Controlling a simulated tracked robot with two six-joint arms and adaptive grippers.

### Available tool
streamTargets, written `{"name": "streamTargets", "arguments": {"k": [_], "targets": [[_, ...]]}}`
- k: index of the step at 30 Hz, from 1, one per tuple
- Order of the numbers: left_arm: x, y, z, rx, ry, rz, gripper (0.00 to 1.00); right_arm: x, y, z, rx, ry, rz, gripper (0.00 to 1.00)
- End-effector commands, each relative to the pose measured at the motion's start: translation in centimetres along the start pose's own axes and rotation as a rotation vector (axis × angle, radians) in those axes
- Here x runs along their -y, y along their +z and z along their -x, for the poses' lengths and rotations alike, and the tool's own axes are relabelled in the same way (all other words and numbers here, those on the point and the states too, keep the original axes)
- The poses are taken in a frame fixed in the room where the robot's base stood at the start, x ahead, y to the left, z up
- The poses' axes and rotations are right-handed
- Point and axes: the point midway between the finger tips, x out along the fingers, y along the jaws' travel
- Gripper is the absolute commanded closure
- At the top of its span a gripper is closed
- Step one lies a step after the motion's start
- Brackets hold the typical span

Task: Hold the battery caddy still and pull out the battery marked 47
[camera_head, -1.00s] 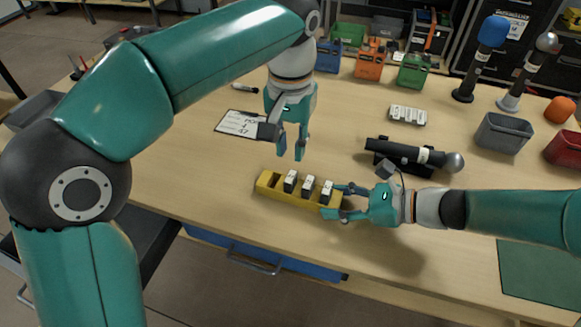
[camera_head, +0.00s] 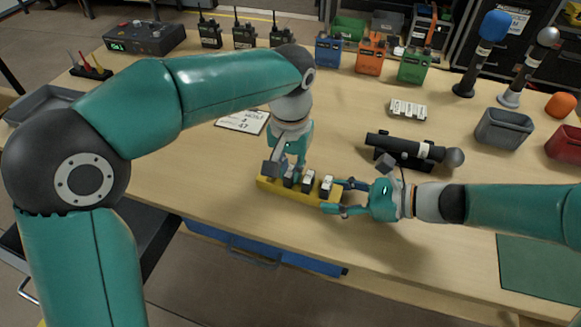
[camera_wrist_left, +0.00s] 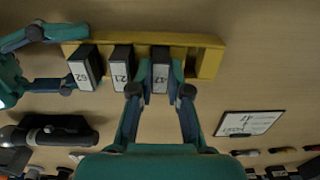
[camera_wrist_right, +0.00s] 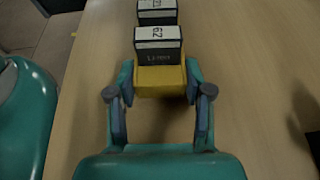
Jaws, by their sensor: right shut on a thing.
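The yellow battery caddy (camera_head: 268,188) stands on the bench with three batteries in it; its slot at the left end in the head view is empty. In the left wrist view, the battery marked 47 (camera_wrist_left: 160,75) is nearest the empty slot, with one marked 21 (camera_wrist_left: 122,68) and one marked 62 (camera_wrist_left: 84,68) beyond. My left gripper (camera_head: 286,176) points down over battery 47, its open fingers (camera_wrist_left: 160,72) on either side of it. My right gripper (camera_head: 334,196) is shut on the caddy's right end; the right wrist view shows its fingers (camera_wrist_right: 160,78) against both sides.
A paper card (camera_head: 243,121) lies behind the caddy. A black flashlight-like device (camera_head: 405,148) on a stand lies behind my right gripper. A white strip (camera_head: 408,109), a grey bin (camera_head: 504,129) and several coloured boxes stand farther back. The bench front is clear.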

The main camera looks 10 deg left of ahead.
Motion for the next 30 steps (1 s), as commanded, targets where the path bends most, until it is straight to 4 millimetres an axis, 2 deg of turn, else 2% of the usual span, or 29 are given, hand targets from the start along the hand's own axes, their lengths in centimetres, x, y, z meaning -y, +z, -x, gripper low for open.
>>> {"name": "streamTargets", "arguments": {"k": [4, 5, 7, 8, 30], "targets": [[0.0, 0.0, 0.0, 0.000, 0.000, 0.000, 1.00, 0.0, 0.0, 0.0, 0.000, 0.001, 0.000, 0.85], [0.0, 0.0, 0.0, 0.000, 0.000, 0.000, 0.88, 0.0, 0.0, 0.0, 0.000, 0.001, 0.000, 0.85], [0.0, 0.0, 0.0, 0.000, 0.000, 0.000, 0.99, 0.0, 0.0, 0.0, 0.000, 0.001, 0.000, 0.85], [0.0, 0.0, 0.0, 0.000, 0.000, 0.000, 1.00, 0.0, 0.0, 0.0, 0.000, 0.001, 0.000, 0.85], [0.0, 0.0, 1.2, -0.002, 0.001, 0.000, 1.00, 0.0, 0.0, 0.0, -0.001, 0.001, 0.000, 0.85]]}}
